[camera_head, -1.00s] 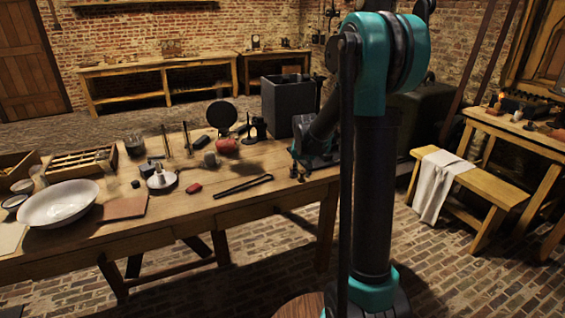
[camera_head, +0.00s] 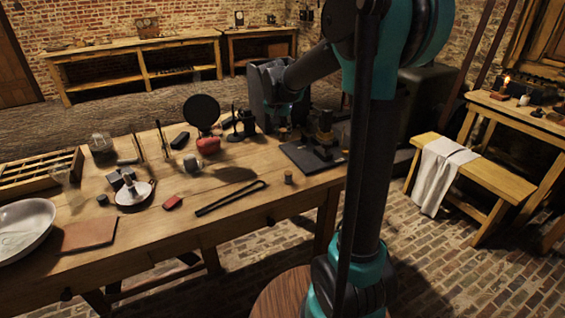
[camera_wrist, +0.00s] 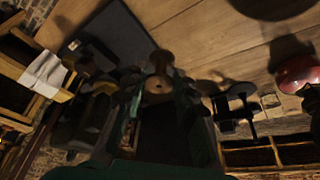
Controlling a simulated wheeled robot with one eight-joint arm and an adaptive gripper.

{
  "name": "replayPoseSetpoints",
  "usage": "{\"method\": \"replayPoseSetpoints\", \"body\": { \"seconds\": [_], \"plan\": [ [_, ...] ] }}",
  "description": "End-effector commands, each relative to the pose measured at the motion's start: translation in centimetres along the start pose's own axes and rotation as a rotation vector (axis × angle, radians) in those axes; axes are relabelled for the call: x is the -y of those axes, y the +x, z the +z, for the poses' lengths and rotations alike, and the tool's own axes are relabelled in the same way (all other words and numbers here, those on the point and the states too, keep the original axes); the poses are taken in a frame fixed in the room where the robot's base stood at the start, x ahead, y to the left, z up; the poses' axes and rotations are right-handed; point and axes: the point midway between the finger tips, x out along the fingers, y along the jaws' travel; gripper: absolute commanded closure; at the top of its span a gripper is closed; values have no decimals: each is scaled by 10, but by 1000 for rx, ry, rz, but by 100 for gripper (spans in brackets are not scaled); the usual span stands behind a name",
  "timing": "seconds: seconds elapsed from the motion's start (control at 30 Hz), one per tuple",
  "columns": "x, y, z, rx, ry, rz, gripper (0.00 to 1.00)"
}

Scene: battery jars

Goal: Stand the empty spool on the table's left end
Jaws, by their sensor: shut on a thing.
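My gripper (camera_head: 283,124) is over the right part of the long wooden table (camera_head: 235,180), in front of the dark grey box. In the wrist view a brown wooden spool (camera_wrist: 158,86) with a round hole in its end sits between the fingers of my gripper (camera_wrist: 160,100), which is shut on it. In the head view the spool is small and partly hidden at the fingertips. I cannot tell how far it is above the tabletop. The table's left end runs out of the head view.
A dark grey box (camera_head: 257,98) stands behind my gripper. A dark slab (camera_head: 300,156) with a black device (camera_head: 322,130) lies to its right.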

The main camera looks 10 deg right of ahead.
Motion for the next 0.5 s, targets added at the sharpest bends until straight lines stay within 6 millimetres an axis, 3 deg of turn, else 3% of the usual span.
{"method": "replayPoseSetpoints", "body": {
  "seconds": [0.3,0.5],
  "plan": [
    [0,70,28,0,0,0,92],
    [0,89,36,0,0,0,92]
  ]
}}
